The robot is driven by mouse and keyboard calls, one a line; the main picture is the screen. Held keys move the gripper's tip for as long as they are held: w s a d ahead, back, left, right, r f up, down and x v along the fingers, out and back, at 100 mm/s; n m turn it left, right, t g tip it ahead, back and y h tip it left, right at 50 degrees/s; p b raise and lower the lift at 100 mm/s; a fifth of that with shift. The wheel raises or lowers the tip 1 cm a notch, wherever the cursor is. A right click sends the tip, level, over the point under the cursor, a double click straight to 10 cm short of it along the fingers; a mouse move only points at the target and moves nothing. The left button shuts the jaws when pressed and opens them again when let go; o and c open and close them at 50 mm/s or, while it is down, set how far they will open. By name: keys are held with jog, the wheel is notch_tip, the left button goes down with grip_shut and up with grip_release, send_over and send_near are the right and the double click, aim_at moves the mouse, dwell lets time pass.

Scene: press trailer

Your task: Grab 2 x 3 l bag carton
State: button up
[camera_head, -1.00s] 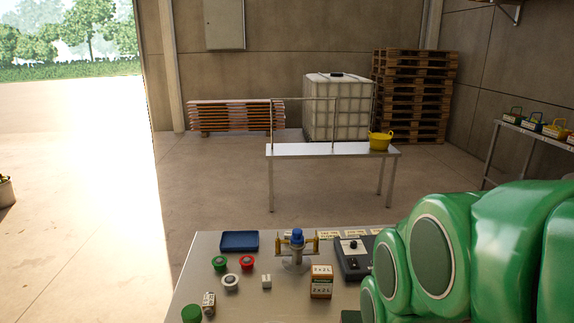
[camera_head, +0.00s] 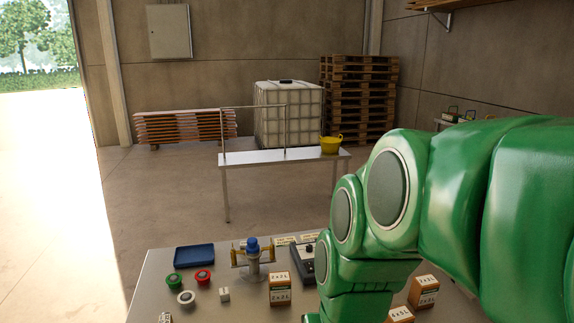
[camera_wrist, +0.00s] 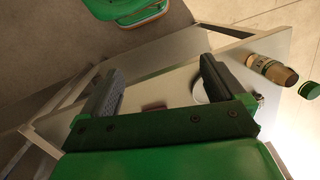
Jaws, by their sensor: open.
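A brown and white carton (camera_head: 279,290) stands upright on the near table, left of my arm in the head view; its label appears to read 2 x 3 L. A similar carton (camera_head: 424,291) stands right of my arm, its label less clear. A third carton (camera_head: 400,315) is cut off by the lower edge. My gripper (camera_wrist: 160,68) is open in the wrist view, with the tabletop beyond its two fingers and nothing held. The head view shows only my green arm, not the fingers. I cannot identify any carton in the wrist view.
The near table (camera_head: 150,282) also holds a blue tray (camera_head: 194,256), a brass-armed device (camera_head: 254,262), green, red and white round parts, and a dark control box (camera_head: 308,258). A tan cylinder (camera_wrist: 270,69) is right of the fingers. Another table (camera_head: 270,158) stands behind.

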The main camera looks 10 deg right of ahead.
jog(key=w+d+r+m+t+y, duration=0.2)
jog(key=w+m+t+y, duration=0.35)
jog(key=w+m, duration=0.85)
jog(key=m+t+h, duration=0.8)
jog(key=m+t, duration=0.1)
jog(key=m, duration=1.2)
send_over(430, 291)
jog(key=s, duration=0.4)
jog(key=f, duration=0.2)
jog(key=shift+y, duration=0.25)
jog(key=f, duration=1.7)
jog(key=shift+w+a+f, duration=0.2)
jog(key=shift+w+f, duration=0.05)
jog(key=shift+f, duration=0.05)
jog(key=shift+w+f, duration=0.15)
jog(key=shift+f, duration=0.4)
jog(key=shift+x, duration=1.2)
jog(key=shift+r+x, duration=0.15)
jog(key=shift+x, duration=0.65)
jog(key=shift+r+x, duration=0.15)
jog(key=shift+x, duration=1.75)
jog(key=shift+d+r, duration=0.1)
jog(key=shift+d, duration=0.1)
jog(key=shift+c, duration=0.2)
